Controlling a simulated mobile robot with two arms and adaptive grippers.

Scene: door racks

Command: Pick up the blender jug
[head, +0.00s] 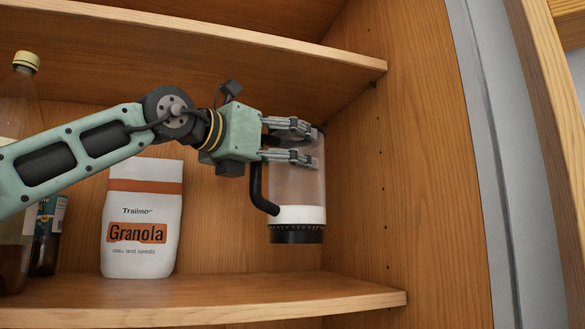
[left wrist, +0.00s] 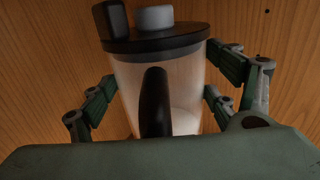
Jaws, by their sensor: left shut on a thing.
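The blender jug (head: 298,190) is a clear container with a black handle, a white band low down and a dark base ring. In the head view it hangs above the lower shelf at the right, with a gap below it. My left gripper (head: 300,143) is shut on the jug's upper part and partly hides its lid. In the left wrist view the jug (left wrist: 185,90) stands between the fingers of the left gripper (left wrist: 165,90), handle facing the camera, black lid with a grey cap on top. My right gripper is not in view.
A white Granola bag (head: 143,218) stands on the lower shelf (head: 230,297) left of the jug. A bottle with a yellow cap (head: 26,62) and a dark jar (head: 48,235) stand at the far left. An upper shelf (head: 230,40) is above the arm. A wooden side wall (head: 420,160) is close on the right.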

